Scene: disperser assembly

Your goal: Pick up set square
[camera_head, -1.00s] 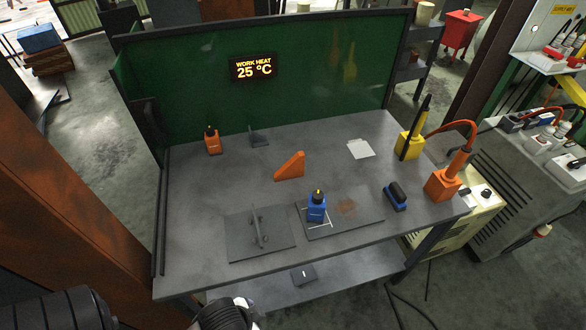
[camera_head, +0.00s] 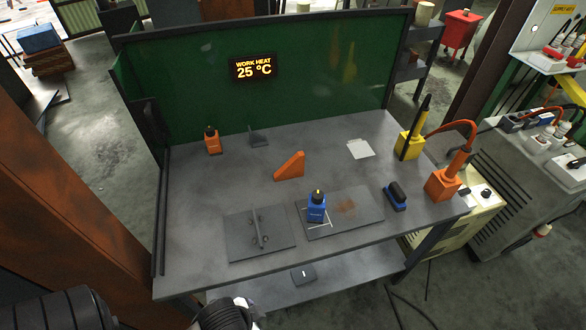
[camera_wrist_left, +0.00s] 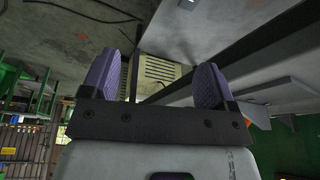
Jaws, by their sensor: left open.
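An orange triangular block (camera_head: 289,166), which looks like the set square, stands on the middle of the grey bench. A smaller dark grey angled piece (camera_head: 258,138) stands behind it near the green screen; I cannot tell its exact kind. My left gripper (camera_wrist_left: 157,82) is open, with two purple pads apart and nothing between them. The left gripper is away from the orange block. My right gripper is not in view.
A green screen (camera_head: 190,85) closes the back.

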